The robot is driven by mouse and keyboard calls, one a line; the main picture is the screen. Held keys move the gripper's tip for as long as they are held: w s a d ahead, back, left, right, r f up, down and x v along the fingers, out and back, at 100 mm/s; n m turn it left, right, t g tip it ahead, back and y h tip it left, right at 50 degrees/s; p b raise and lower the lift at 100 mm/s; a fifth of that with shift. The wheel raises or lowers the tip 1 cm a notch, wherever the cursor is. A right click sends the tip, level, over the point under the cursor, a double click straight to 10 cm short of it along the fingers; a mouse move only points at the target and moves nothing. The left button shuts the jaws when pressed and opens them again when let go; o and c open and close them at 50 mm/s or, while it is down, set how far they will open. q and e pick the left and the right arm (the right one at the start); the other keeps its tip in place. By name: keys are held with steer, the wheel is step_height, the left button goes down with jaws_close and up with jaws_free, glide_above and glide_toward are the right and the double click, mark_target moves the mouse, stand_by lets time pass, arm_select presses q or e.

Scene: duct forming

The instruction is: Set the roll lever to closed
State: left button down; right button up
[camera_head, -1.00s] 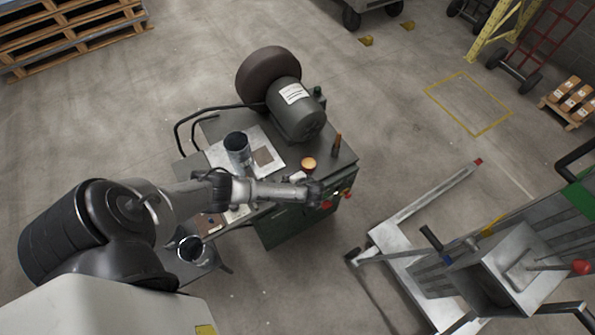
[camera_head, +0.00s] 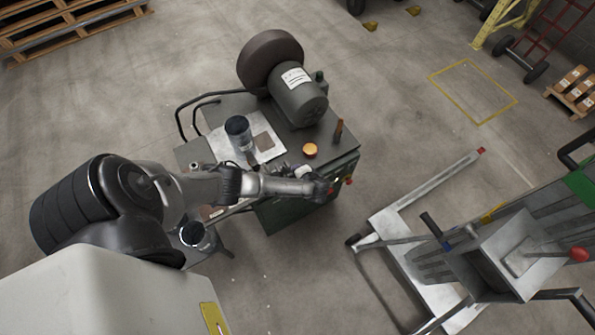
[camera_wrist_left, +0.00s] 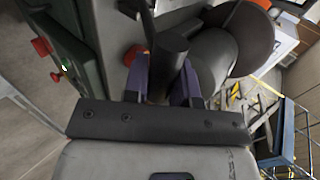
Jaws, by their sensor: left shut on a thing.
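My left gripper (camera_head: 324,190) is at the front right edge of the green machine bench (camera_head: 285,212). In the left wrist view its two purple fingers (camera_wrist_left: 162,85) are shut on a dark cylindrical grip (camera_wrist_left: 171,50), which I take to be the roll lever's handle. The fingers and wrist hide the lower part of this handle. In the head view my gripper covers the lever, so its angle cannot be told. My right gripper is not in view.
Red knobs (camera_wrist_left: 41,46) sit on the bench front. An orange button (camera_head: 310,151), a brown upright handle (camera_head: 338,131), a dark can (camera_head: 238,128) and a grey motor (camera_head: 300,97) stand on top. A lift cart (camera_head: 440,285) stands to the right, with open floor between.

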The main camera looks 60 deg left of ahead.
arm_select(q)
steer(key=c, duration=1.3)
jaws_free()
steer(key=shift+f, duration=0.3)
steer(key=o, duration=0.4)
steer(key=shift+r, duration=0.1)
steer(key=shift+d+r, duration=0.4)
steer(key=shift+d, duration=0.1)
steer(key=v, duration=1.2)
steer(key=shift+d+r, duration=0.2)
